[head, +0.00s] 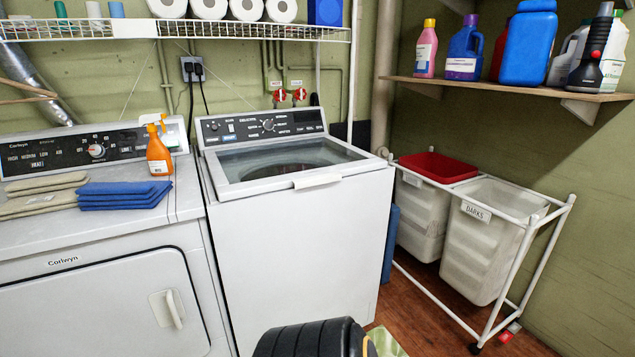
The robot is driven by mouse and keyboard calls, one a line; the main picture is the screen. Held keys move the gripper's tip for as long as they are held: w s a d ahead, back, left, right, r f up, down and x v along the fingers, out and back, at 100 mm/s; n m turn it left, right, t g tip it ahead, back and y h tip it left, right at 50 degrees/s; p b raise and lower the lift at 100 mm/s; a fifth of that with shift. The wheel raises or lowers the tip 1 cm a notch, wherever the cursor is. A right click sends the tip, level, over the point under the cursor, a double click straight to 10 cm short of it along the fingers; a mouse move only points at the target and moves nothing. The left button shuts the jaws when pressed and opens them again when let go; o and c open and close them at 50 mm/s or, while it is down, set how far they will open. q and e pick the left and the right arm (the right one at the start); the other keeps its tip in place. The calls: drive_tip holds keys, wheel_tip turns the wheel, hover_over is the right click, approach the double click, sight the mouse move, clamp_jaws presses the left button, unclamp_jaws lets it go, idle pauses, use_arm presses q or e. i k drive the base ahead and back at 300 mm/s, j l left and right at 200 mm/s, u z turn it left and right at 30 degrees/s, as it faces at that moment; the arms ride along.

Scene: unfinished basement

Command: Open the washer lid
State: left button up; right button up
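The white washer (300,250) stands in the middle of the head view, with a black control panel along its back. Its lid (255,189) lies flat and shut on top, with a white frame around a dark glass window. A white handle (318,181) sticks out at the front edge of the lid, right of its middle. The drum opening shows dimly through the glass. Neither of my grippers is in view, and nothing touches the lid or its handle.
A dryer (95,300) stands close on the left, bearing folded blue cloths (122,195), beige cloths and an orange spray bottle (158,155). A wire shelf (200,30) hangs above. A laundry cart (540,240) with bins stands right, below a wooden shelf (510,88) of bottles.

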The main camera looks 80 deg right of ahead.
sight(225, 192)
drive_tip(key=z, duration=2.7)
